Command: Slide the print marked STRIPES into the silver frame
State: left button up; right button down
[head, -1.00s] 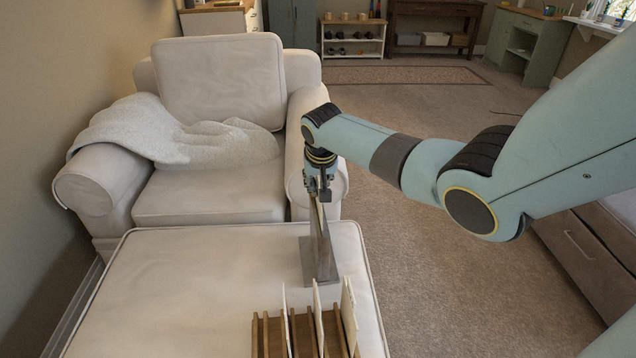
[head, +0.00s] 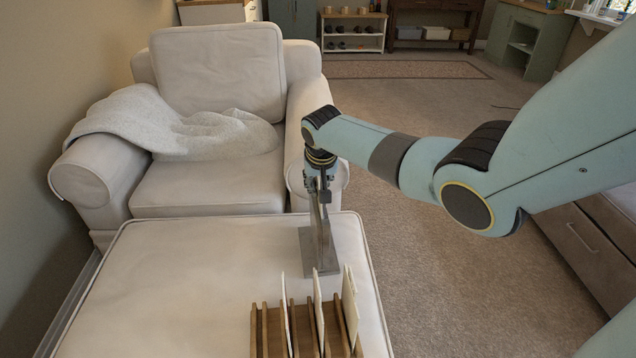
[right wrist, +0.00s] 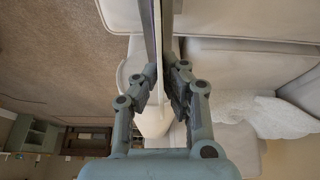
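The silver frame (head: 318,252) stands edge-on to me on the ottoman, a narrow grey upright on a flat base. My right gripper (head: 319,192) is directly over it, pointing down. In the right wrist view the right gripper (right wrist: 162,72) has its fingers closed in on the thin pale edge of a print (right wrist: 157,30), which runs between the grey sides of the frame (right wrist: 167,20). The print's face and its STRIPES mark are turned out of sight. How deep it sits in the frame I cannot tell. My left gripper is not in view.
A wooden rack (head: 273,335) with several slots stands at the ottoman's (head: 180,285) near edge, holding pale prints (head: 350,300) upright. A cream armchair (head: 215,185) with a grey blanket (head: 165,128) is behind. The ottoman's left side is clear.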

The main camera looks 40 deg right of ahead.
jog(key=shift+f+b, duration=0.8)
jog(key=shift+f, duration=0.4)
jog(key=shift+s+a+f+b, duration=0.1)
jog(key=shift+s+f+b, duration=0.1)
jog(key=shift+f+b, duration=0.15)
jog(key=shift+s+f, duration=0.1)
jog(key=shift+f, duration=0.1)
jog(key=shift+a, duration=0.1)
jog(key=c, duration=1.3)
grip_release()
jog(key=shift+f, duration=0.35)
jog(key=shift+w+r, duration=0.2)
jog(key=shift+r, duration=0.5)
jog(key=v, duration=1.1)
jog(key=shift+s+a, duration=0.1)
